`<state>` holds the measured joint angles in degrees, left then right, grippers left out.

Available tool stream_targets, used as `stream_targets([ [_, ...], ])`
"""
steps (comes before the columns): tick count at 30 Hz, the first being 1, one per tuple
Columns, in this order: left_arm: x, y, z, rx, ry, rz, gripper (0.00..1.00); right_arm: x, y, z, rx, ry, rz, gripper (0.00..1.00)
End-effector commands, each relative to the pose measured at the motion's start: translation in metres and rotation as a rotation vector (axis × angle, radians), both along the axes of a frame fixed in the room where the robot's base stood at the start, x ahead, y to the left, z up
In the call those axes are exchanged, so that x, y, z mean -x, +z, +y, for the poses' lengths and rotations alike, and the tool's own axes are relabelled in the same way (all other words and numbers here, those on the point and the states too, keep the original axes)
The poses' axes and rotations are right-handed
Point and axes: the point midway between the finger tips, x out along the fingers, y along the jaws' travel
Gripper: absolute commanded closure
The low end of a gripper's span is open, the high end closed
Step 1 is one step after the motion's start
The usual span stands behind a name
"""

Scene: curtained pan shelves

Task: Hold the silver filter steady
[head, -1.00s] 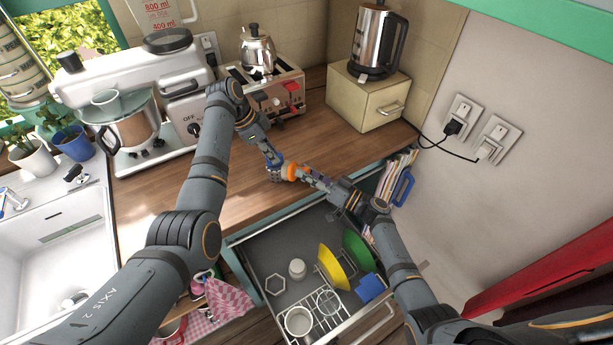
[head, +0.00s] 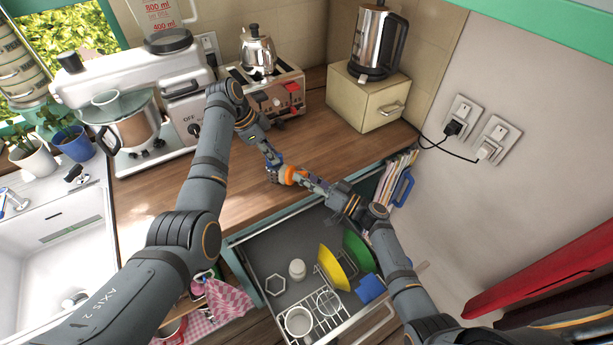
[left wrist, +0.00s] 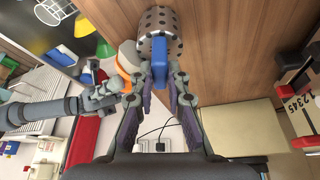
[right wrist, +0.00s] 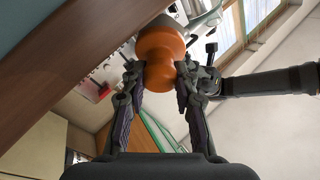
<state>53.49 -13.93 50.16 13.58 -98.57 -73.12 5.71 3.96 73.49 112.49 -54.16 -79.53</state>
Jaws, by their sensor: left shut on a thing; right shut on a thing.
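The silver filter (left wrist: 160,22) is a perforated metal cylinder with a blue handle (left wrist: 160,58), at the top of the left wrist view. My left gripper (left wrist: 159,80) is shut on the blue handle. In the head view the filter (head: 272,176) is small and partly covered by my left gripper (head: 272,160), over the counter's front edge. My right gripper (right wrist: 160,78) is shut on a rounded orange thing (right wrist: 160,45). In the left wrist view the orange and pale thing (left wrist: 127,62) is close beside the filter; I cannot tell whether they touch.
An open drawer (head: 260,250) below holds a yellow bowl (head: 331,266), a green bowl (head: 357,250) and a wire rack. A toaster (head: 283,92), a beige box (head: 365,98) and a white mixer (head: 130,80) stand at the counter's back. The middle of the counter (head: 330,135) is clear.

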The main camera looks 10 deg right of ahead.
Motion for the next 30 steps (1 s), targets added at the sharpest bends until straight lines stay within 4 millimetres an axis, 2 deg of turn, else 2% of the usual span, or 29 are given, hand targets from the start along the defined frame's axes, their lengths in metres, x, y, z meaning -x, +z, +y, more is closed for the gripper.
stream_targets([
  [3, 0.001, 0.001, -0.003, 0.006, -0.002, 0.000, 1.00, 0.003, 0.000, -0.004, 0.000, 0.001, 0.000, 1.00],
  [16, 0.000, 0.000, -0.001, 0.003, -0.001, -0.001, 1.00, 0.026, 0.010, -0.047, 0.002, 0.001, 0.000, 1.00],
  [30, 0.000, 0.000, -0.001, 0.002, -0.001, 0.000, 1.00, 0.028, 0.012, -0.052, -0.001, 0.000, 0.001, 1.00],
])
